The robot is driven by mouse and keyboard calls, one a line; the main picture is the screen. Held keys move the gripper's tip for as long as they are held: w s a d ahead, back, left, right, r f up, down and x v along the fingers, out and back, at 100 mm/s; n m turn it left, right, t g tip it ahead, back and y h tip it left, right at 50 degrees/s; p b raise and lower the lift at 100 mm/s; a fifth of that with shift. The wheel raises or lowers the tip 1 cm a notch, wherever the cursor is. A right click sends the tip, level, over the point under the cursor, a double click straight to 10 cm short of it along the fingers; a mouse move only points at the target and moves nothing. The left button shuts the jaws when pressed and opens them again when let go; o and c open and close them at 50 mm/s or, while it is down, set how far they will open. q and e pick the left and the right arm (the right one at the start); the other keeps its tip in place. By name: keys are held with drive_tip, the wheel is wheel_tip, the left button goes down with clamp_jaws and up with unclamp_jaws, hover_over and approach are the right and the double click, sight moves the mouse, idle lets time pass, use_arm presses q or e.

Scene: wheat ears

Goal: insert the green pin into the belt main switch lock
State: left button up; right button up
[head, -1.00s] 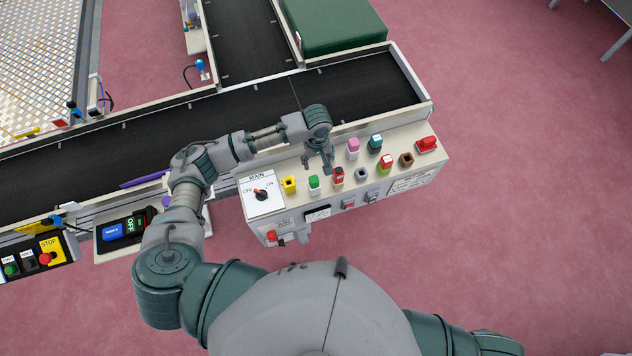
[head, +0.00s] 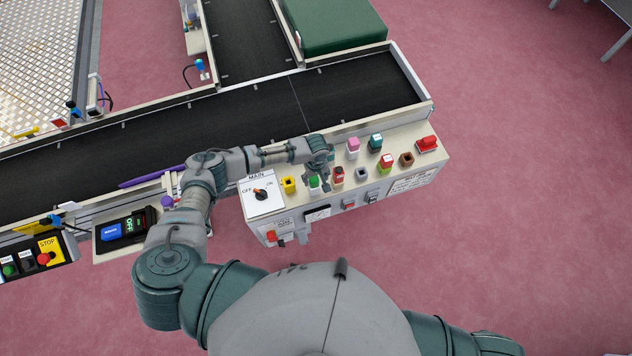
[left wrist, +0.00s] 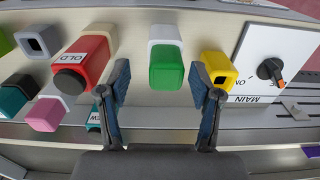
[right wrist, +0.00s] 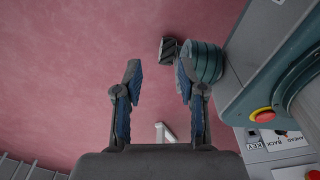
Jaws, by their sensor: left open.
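The green pin (head: 313,183) stands in a white holder on the control box; it also shows in the left wrist view (left wrist: 166,72). My left gripper (head: 318,184) is open over it. In the left wrist view the fingertips (left wrist: 160,82) are on either side of the green pin, with gaps showing. A yellow square socket (left wrist: 217,68), hollow on top, sits beside the pin, next to the MAIN switch panel (head: 262,194) with its black knob (left wrist: 270,69). I cannot tell whether this socket is the lock. My right gripper (right wrist: 159,78) is open and empty over the floor.
A red block marked OLD (left wrist: 85,62) stands close to the green pin. Pink (head: 353,145) and teal (head: 375,142) pins and empty sockets (head: 406,159) share the box top. The black belt (head: 365,90) runs behind it.

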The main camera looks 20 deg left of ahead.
use_arm(q)
drive_tip(key=shift+f, duration=0.75)
drive_tip(key=shift+a+f, duration=0.2)
drive_tip(key=shift+f, duration=0.15)
drive_tip(key=shift+a+f, duration=0.15)
drive_tip(key=shift+a, duration=0.35)
drive_tip(key=c, duration=0.8)
drive_tip(key=shift+d, duration=0.2)
drive_tip(key=c, duration=0.4)
drive_tip(key=shift+d, duration=0.3)
clamp_jaws()
drive_tip(key=shift+r, duration=0.3)
drive_tip(key=r+p, duration=0.1)
drive_tip(key=r, duration=0.8)
drive_tip(key=shift+a, duration=0.2)
drive_tip(key=shift+d+r+p, duration=0.1)
drive_tip(key=shift+r+p, duration=0.45)
drive_tip(key=shift+r, duration=0.15)
drive_tip(key=shift+r+p, duration=0.1)
drive_tip(key=shift+p, duration=0.2)
use_arm(e)
drive_tip(key=r, duration=0.1)
drive_tip(key=a+r, duration=0.1)
drive_tip(key=shift+w+a+r, duration=0.1)
drive_tip(key=shift+r, duration=0.3)
